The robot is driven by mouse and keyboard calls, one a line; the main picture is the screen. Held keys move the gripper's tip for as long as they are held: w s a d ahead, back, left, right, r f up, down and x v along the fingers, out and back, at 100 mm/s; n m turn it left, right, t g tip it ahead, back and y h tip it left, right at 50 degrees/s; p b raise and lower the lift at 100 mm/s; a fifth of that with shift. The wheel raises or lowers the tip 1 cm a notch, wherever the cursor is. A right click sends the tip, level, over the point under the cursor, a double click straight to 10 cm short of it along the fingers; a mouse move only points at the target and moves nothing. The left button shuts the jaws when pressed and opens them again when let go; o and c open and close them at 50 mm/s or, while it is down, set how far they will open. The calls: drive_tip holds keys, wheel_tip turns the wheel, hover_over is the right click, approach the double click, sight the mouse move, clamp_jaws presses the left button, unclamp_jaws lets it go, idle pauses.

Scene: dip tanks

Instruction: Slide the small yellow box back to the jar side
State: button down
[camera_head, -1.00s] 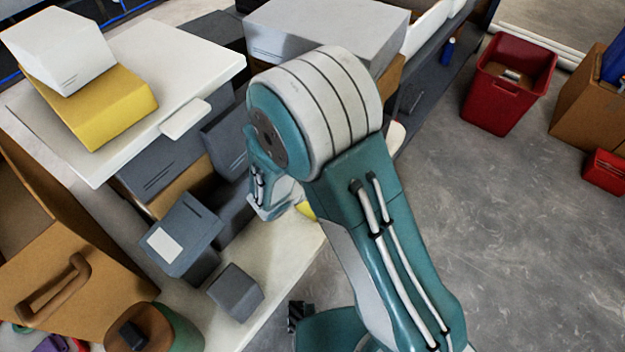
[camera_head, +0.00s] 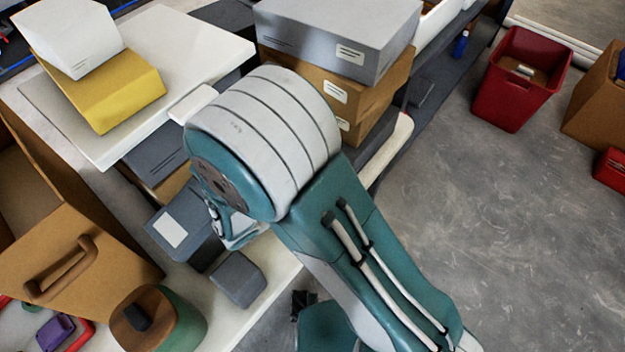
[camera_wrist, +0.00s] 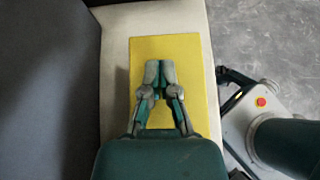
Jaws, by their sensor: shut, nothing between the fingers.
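A flat yellow box (camera_wrist: 190,58) lies on a pale bench top (camera_wrist: 115,65) in the wrist view. My gripper (camera_wrist: 159,72) is shut and empty, with its fingertips over the middle of the box. I cannot tell whether they touch it. In the head view my arm hides this box and my fingertips. The jar (camera_head: 160,318), green with a brown lid and dark knob, stands at the lower left of the head view. A larger yellow box (camera_head: 115,95) sits on a white raised surface under a white box (camera_head: 70,40).
A small grey box (camera_head: 238,279) and a labelled grey box (camera_head: 183,225) stand between the jar and my arm. A brown handled crate (camera_head: 75,265) is at left. Stacked boxes (camera_head: 340,40) rise behind my arm. Open floor (camera_head: 470,220) is at right.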

drive_tip(key=s+a, duration=0.3)
drive_tip(key=shift+s+f, duration=0.3)
drive_tip(key=shift+s, duration=0.1)
drive_tip(key=shift+d, duration=0.1)
drive_tip(key=shift+a+r, duration=0.2)
drive_tip(key=shift+r, duration=0.55)
drive_tip(key=v, duration=1.2)
drive_tip(key=w+d+r+m+g+y, duration=0.1)
drive_tip(key=w+d+r+m+g, duration=0.15)
drive_tip(key=d+r+m, duration=0.4)
drive_tip(key=w+d+r+m+g+y, duration=0.2)
drive_tip(key=d+r+m+g, duration=0.2)
drive_tip(key=d+m, duration=0.55)
drive_tip(key=s+d+r+m+t+y, duration=0.3)
drive_tip(key=d+r+m, duration=0.5)
drive_tip(key=d+m, duration=0.4)
drive_tip(key=shift+s+d+r+y, duration=0.25)
drive_tip(key=shift+s+d+y, duration=0.35)
drive_tip(key=shift+s+d, duration=0.1)
